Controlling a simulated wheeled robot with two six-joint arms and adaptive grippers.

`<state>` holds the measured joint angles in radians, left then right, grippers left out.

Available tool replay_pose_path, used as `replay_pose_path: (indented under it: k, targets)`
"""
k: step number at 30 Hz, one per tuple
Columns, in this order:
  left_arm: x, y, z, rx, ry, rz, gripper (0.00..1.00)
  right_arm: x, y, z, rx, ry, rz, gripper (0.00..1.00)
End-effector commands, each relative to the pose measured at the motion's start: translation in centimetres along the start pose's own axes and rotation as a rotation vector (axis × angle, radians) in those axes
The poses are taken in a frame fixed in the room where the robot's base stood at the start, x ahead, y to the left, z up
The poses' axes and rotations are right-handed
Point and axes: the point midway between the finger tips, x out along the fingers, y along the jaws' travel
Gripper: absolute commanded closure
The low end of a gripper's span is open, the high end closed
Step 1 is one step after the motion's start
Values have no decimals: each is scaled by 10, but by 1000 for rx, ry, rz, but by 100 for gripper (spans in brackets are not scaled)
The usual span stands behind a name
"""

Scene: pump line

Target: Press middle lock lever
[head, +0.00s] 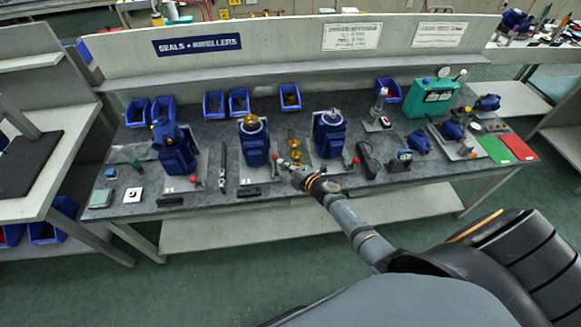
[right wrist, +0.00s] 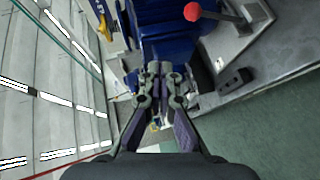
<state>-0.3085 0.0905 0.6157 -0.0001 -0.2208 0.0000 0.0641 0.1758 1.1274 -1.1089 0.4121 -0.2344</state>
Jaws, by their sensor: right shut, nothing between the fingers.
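Three blue pumps stand on pale fixture plates on the bench: a left pump (head: 176,152), a middle pump (head: 255,148) and a right pump (head: 329,140). The middle lock lever (head: 275,158) shows a small red knob at the right side of the middle pump, just beyond my gripper. My right gripper (head: 283,167) reaches in at the bench front, close to this lever; contact cannot be told. In the right wrist view its fingers (right wrist: 160,69) are shut and empty. A red-knobbed lever (right wrist: 192,11) is above right of them there, beside blue pump body. My left gripper is not in view.
Other red-knobbed levers stand by the left pump (head: 194,180) and right pump (head: 356,160). Yellow brass parts (head: 294,150) lie between the middle and right pumps. Blue bins (head: 238,102) line the back. A green case (head: 431,97) stands at the right.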

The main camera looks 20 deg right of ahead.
Motion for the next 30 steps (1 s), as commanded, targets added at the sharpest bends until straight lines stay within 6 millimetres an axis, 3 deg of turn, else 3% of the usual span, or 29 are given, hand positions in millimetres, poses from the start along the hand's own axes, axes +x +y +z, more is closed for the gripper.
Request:
replay_pose_path:
  k: [3, 9, 13, 21, 27, 30]
  targets:
    - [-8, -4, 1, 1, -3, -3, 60, -25, 8, 1, -3, -1, -2, 100]
    - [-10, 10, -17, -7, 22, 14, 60, -47, 13, 2, -1, 0, 0, 100]
    - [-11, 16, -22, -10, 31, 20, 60, -51, 14, 2, -1, 0, 0, 100]
    - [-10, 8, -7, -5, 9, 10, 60, -50, 14, 2, -1, 0, 0, 100]
    - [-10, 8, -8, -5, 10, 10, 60, -50, 13, 2, 0, -1, 0, 100]
    - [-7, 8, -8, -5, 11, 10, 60, -53, -4, 7, 46, -26, -17, 100]
